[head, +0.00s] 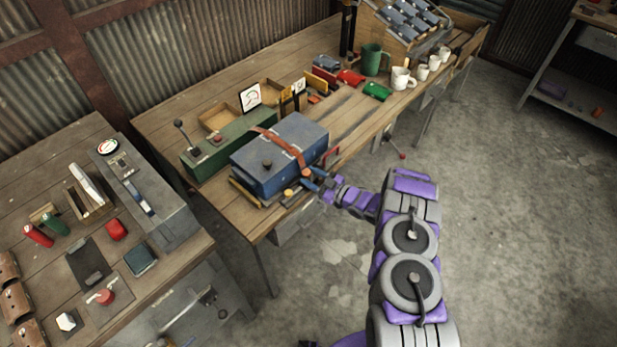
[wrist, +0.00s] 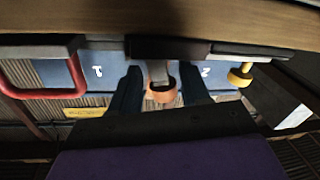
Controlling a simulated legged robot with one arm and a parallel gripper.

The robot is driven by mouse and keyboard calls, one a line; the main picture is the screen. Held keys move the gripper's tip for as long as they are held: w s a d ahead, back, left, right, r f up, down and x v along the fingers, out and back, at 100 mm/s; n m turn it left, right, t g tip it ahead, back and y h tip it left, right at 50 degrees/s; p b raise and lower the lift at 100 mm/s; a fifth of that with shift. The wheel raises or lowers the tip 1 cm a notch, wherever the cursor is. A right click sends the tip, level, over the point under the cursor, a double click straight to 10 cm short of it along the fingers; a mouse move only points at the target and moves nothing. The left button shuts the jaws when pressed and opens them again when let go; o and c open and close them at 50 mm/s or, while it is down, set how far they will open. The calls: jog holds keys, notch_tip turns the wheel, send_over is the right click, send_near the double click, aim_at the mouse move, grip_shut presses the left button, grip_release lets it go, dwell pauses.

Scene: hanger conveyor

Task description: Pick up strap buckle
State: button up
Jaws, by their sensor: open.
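The strap (head: 280,142) is a brown-orange band lying over the blue box (head: 262,165) on the wooden workbench. In the wrist view its end, with an orange loop-like buckle (wrist: 162,88), shows between my two dark fingers. My gripper (head: 314,181) is at the front face of the blue box, by the strap's lower end. In the wrist view my gripper (wrist: 160,92) is open, with one finger on each side of the buckle and a visible gap to each.
A red handle (wrist: 45,85) is left of my fingers in the wrist view, and a yellow knob (wrist: 240,75) is to the right. A green lever box (head: 230,142) stands behind the blue box. Mugs (head: 402,78) stand farther along the bench.

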jog(key=shift+c, duration=0.3)
jog(key=shift+a, duration=0.1)
grip_shut()
jog(key=shift+r, duration=0.65)
jog(key=shift+s+d+r+p, duration=0.2)
jog(key=shift+r+p, duration=0.25)
jog(key=shift+r, duration=0.2)
jog(key=shift+s+d+r+p, duration=0.15)
jog(key=shift+r+p, duration=0.25)
jog(key=shift+r, duration=0.2)
jog(key=s+d+r+p, duration=0.1)
jog(key=s+d+p, duration=0.1)
jog(key=s+d, duration=0.6)
jog(key=shift+s+d+p, duration=0.15)
jog(key=shift+s+p, duration=0.25)
jog(key=shift+s, duration=1.9)
